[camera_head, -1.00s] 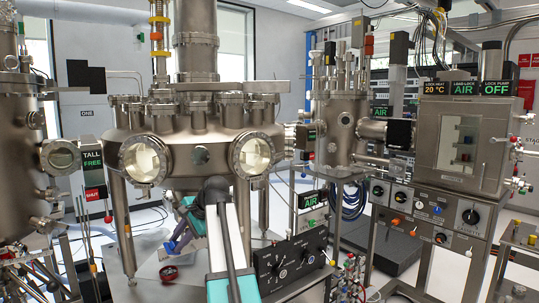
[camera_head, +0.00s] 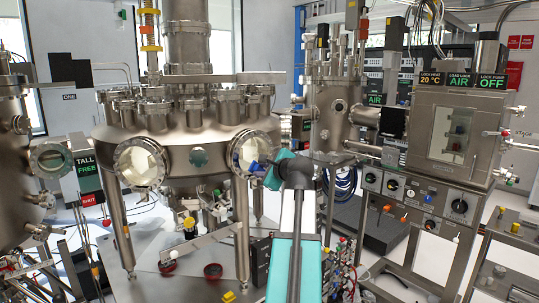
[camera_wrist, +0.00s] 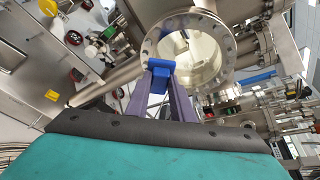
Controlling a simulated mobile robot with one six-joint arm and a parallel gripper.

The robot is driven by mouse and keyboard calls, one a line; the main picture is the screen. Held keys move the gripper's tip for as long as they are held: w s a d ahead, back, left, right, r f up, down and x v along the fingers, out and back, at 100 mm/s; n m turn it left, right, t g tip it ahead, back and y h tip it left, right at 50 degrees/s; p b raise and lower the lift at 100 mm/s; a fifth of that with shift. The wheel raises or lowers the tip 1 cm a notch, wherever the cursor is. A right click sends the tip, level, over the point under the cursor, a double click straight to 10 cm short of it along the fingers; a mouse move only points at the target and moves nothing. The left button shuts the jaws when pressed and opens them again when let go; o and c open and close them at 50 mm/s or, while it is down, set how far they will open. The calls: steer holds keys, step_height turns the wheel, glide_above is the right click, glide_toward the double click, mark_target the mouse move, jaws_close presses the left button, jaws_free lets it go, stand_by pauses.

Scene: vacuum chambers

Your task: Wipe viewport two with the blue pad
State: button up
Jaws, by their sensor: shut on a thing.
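The blue pad (camera_wrist: 161,66) is between the fingertips of my gripper (camera_wrist: 160,76), seen in the wrist view. My gripper is shut on it. In the head view the blue pad (camera_head: 254,166) shows small at the lower right of the chamber's right round viewport (camera_head: 250,153). In the wrist view that viewport's glass (camera_wrist: 208,52) and bolted flange lie just beyond the pad. The pad overlaps the flange's lower left rim in the picture; I cannot tell whether it touches. A second large viewport (camera_head: 140,163) is on the chamber's left. I cannot read viewport numbers.
The big steel chamber (camera_head: 180,130) stands on legs at the left centre. A smaller chamber (camera_head: 338,118) and a load-lock box (camera_head: 451,135) stand to the right. Red round items (camera_head: 212,271) lie on the table below. Pipes and fittings crowd the viewport in the wrist view.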

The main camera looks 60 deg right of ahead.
steer(key=shift+m+h, duration=0.6)
steer(key=shift+h, duration=0.1)
steer(key=s+d+r, duration=0.2)
steer(key=s, duration=0.1)
steer(key=shift+d+r+p, duration=0.3)
steer(key=shift+d+p, duration=0.05)
steer(key=shift+w, duration=0.25)
steer(key=shift+w+d+b, duration=0.15)
steer(key=shift+w+d, duration=0.15)
steer(key=shift+w, duration=0.6)
steer(key=shift+w+d+b, duration=0.15)
steer(key=shift+w+d, duration=0.15)
steer(key=shift+w, duration=0.55)
steer(key=shift+w+d+b, duration=0.15)
steer(key=shift+w+d, duration=0.15)
steer(key=shift+w, duration=0.6)
steer(key=shift+w+d, duration=0.3)
steer(key=shift+w, duration=0.65)
steer(key=shift+d, duration=0.15)
steer(key=shift+s+d, duration=0.35)
steer(key=shift+d, duration=0.55)
steer(key=shift+s+d, duration=0.3)
steer(key=shift+d, duration=0.55)
steer(key=shift+w+r+p, duration=0.1)
steer(key=shift+p, duration=0.25)
steer(key=shift+a, duration=0.1)
